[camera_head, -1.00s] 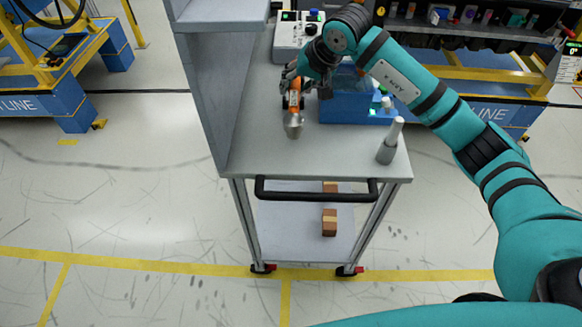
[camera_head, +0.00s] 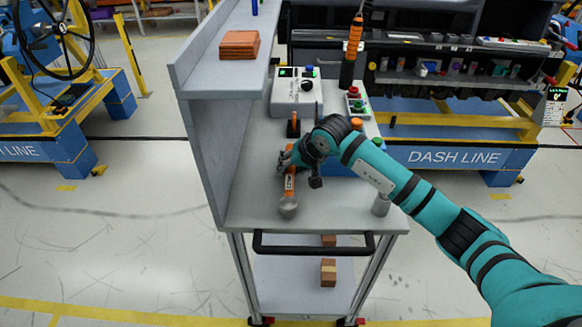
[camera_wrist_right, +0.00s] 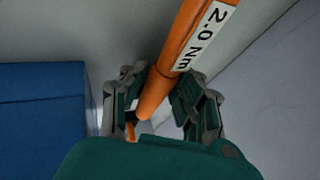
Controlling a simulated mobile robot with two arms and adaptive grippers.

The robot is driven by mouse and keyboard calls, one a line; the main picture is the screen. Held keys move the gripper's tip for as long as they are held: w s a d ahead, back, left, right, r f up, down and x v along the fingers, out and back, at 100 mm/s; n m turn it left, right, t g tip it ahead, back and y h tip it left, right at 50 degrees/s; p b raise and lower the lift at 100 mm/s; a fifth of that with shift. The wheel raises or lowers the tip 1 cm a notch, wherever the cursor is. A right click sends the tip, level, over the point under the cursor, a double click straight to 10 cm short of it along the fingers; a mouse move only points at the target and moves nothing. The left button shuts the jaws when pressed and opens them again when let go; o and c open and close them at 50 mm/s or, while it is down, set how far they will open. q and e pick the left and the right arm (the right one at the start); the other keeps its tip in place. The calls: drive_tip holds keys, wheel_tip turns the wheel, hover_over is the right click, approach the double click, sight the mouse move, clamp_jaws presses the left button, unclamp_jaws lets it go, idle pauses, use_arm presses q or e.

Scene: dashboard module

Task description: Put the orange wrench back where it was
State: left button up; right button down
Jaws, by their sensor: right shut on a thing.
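The orange wrench (camera_head: 289,187) has a grey round head pointing toward the near end of the grey cart top. My right gripper (camera_head: 286,161) is shut on its handle, over the left part of the cart top. In the right wrist view, the orange handle (camera_wrist_right: 187,45) with a white "2.0 Nm" label runs between the two fingers of the gripper (camera_wrist_right: 158,105). I cannot tell whether the wrench touches the surface. A small upright orange piece with a dark base (camera_head: 293,125) stands just behind the gripper. My left gripper is not in view.
A blue box (camera_head: 345,163) is partly hidden behind my right arm. A grey control box (camera_head: 297,95) and a dark holder with an orange-handled tool (camera_head: 353,42) stand at the back. A raised shelf (camera_head: 205,65) borders the left. A grey cylinder (camera_head: 381,205) stands front right.

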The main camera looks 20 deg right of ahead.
drive_tip(key=c, duration=1.4)
unclamp_jaws()
drive_tip(key=shift+f, duration=0.15)
drive_tip(key=shift+c, duration=0.2)
drive_tip(key=o, duration=0.4)
drive_tip(key=shift+r, duration=0.3)
drive_tip(key=shift+s+d+r, duration=0.2)
drive_tip(key=shift+r, duration=0.1)
drive_tip(key=b+v, duration=0.1)
drive_tip(key=v, duration=1)
drive_tip(key=shift+s+b, duration=0.1)
drive_tip(key=shift+b, duration=0.25)
